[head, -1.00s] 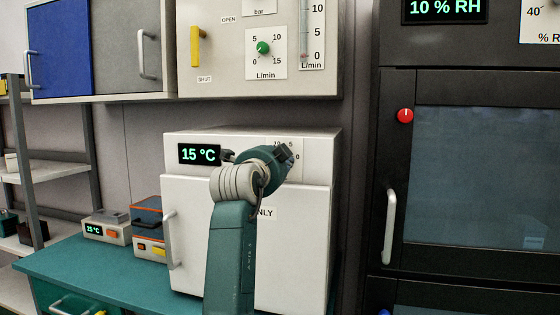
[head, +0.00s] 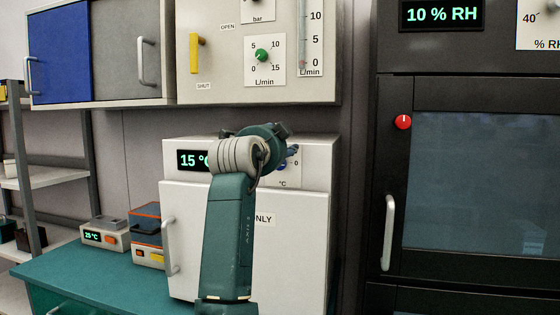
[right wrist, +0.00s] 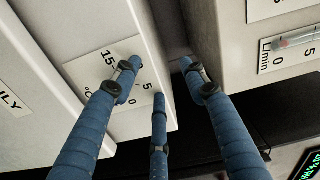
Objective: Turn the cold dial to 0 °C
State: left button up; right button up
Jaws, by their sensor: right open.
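The white cold unit (head: 300,225) stands on the teal bench, and its display (head: 187,160) reads 15 °C. Its white dial plate (head: 292,178) shows "0" and "°C" and is partly covered by my right wrist in the head view. A small blue part shows against the plate; I cannot tell whether it is the dial or a finger. In the right wrist view, the plate (right wrist: 92,65) lies at upper left, behind a finger that hides the dial's place. My right gripper (right wrist: 161,76) is open, its three blue fingers spread and empty near the unit's upper edge.
A panel (head: 220,80) with a green knob (head: 262,55) and yellow handle (head: 194,52) hangs above the unit. A dark cabinet (head: 390,100) with a red knob (head: 403,122) stands at right. Small boxed devices (head: 105,233) sit on the bench (head: 90,270) at left.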

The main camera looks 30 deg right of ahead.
jog(key=shift+r, duration=2.25)
jog(key=shift+f, duration=0.15)
